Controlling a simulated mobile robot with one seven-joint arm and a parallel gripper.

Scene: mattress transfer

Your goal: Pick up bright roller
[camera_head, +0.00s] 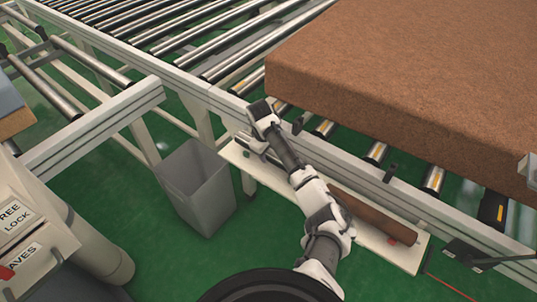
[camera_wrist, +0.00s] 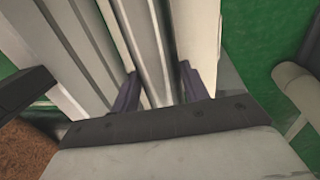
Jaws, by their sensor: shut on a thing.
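A bright, shiny metal roller (camera_wrist: 152,45) runs up the middle of the wrist view. My gripper (camera_wrist: 160,72) has one dark finger on each side of it and is shut on it. The fingers and the held roller cannot be made out clearly there. The roller's near end is hidden behind the gripper body in the wrist view.
A brown, rusty-looking roller (camera_head: 375,215) lies on the shelf's right part. A grey bin (camera_head: 198,187) stands on the green floor left of the shelf. A large brown mattress (camera_head: 420,75) lies on the conveyor behind. A white cabinet (camera_head: 25,240) is at the lower left.

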